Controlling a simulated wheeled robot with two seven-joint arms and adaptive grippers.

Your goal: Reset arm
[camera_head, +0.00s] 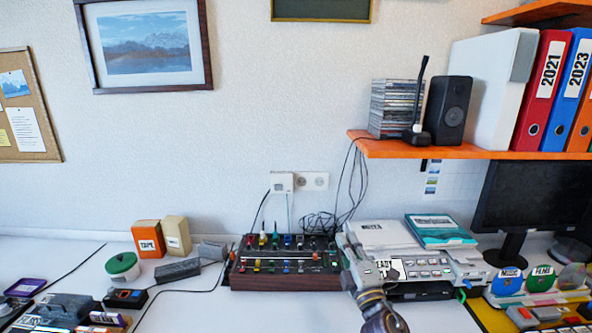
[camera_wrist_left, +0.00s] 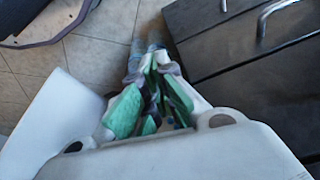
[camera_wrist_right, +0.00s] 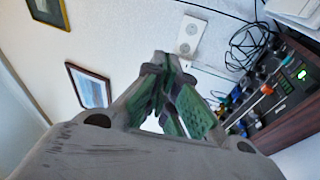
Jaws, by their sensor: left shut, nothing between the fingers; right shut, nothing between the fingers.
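My right gripper (camera_head: 348,246) is raised in front of the grey machine, at the right end of the mixer. In the right wrist view, its green-padded fingers (camera_wrist_right: 162,62) meet at the tips with nothing between them. My left gripper is out of the head view. In the left wrist view, its fingers (camera_wrist_left: 150,48) are shut and empty, above a tiled floor (camera_wrist_left: 95,45) and beside dark drawers (camera_wrist_left: 235,50).
The mixer (camera_head: 268,283) stands mid-desk, the grey machine (camera_head: 465,268) right of it. A blue music disc (camera_head: 508,283) and a green films disc (camera_head: 541,279) stand at the right. An orange shelf (camera_head: 450,152) overhangs the desk. Bare desk shows at the front (camera_head: 200,312).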

